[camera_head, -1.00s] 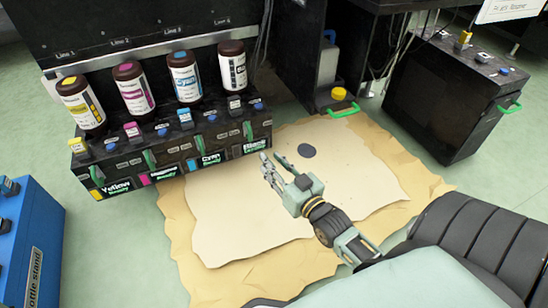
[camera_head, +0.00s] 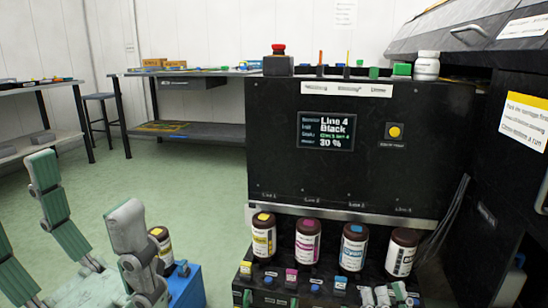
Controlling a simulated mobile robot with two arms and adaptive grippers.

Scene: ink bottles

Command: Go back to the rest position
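My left gripper (camera_head: 92,205) is large and close at the lower left, with its grey-green fingers spread apart. I see nothing between them. Of my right gripper (camera_head: 384,296), only pale fingertips show at the bottom edge, in front of the bottle rack below the black bottle (camera_head: 401,252). The rest of it is cut off, so its opening cannot be judged. The yellow (camera_head: 263,240), magenta (camera_head: 307,244) and cyan (camera_head: 353,250) bottles stand upright with the black one in a row.
The black machine (camera_head: 270,150) rises behind the bottles; its screen (camera_head: 326,131) reads Line 4 Black, 30 %. A yellow-capped bottle (camera_head: 160,246) stands by the blue bottle stand (camera_head: 187,290), beside my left gripper. A dark cabinet (camera_head: 490,210) closes off the right. Green floor is clear at left centre.

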